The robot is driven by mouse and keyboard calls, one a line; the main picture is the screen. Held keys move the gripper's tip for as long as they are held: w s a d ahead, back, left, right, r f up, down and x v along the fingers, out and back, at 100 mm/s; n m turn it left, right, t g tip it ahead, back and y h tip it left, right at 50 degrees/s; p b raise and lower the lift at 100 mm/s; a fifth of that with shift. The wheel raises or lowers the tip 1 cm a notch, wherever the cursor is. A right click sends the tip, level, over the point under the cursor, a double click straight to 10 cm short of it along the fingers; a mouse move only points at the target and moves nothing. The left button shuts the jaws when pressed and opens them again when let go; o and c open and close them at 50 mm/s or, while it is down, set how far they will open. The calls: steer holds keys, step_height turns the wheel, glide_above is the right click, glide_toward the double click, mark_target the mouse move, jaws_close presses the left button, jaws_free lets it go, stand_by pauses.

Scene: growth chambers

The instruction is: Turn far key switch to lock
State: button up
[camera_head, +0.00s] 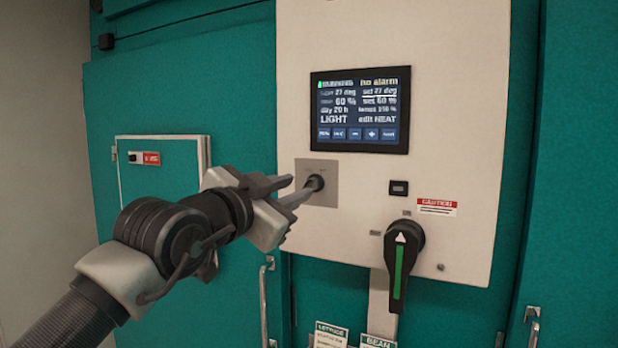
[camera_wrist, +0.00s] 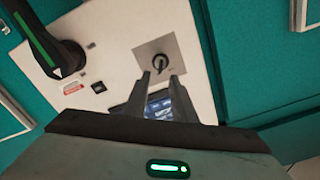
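The key switch (camera_head: 316,183) is a dark round knob on a grey square plate (camera_head: 329,168), below the screen on the beige control panel. In the wrist view the key switch (camera_wrist: 159,62) lies just beyond the fingertips, with its small key bow slightly tilted. My gripper (camera_head: 302,187) is at the plate from the left, its fingers spread apart. In the wrist view my gripper (camera_wrist: 160,76) is open and empty, with the switch roughly centred between the tips. I cannot tell whether a finger touches it. The plate's markings are too small to read.
The lit screen (camera_head: 360,109) reads "no alarm". A large black rotary handle (camera_head: 404,262) with a green stripe sticks out at lower right, beside a caution label (camera_head: 436,207). A small black module (camera_head: 399,188) sits above it. A small door (camera_head: 160,180) is at left.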

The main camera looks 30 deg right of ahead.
mark_target(306, 184)
steer(key=x, duration=0.7)
steer(key=shift+w+d+p, duration=0.1)
steer(key=shift+w+p, duration=0.05)
steer(key=shift+p, duration=0.25)
jaws_close()
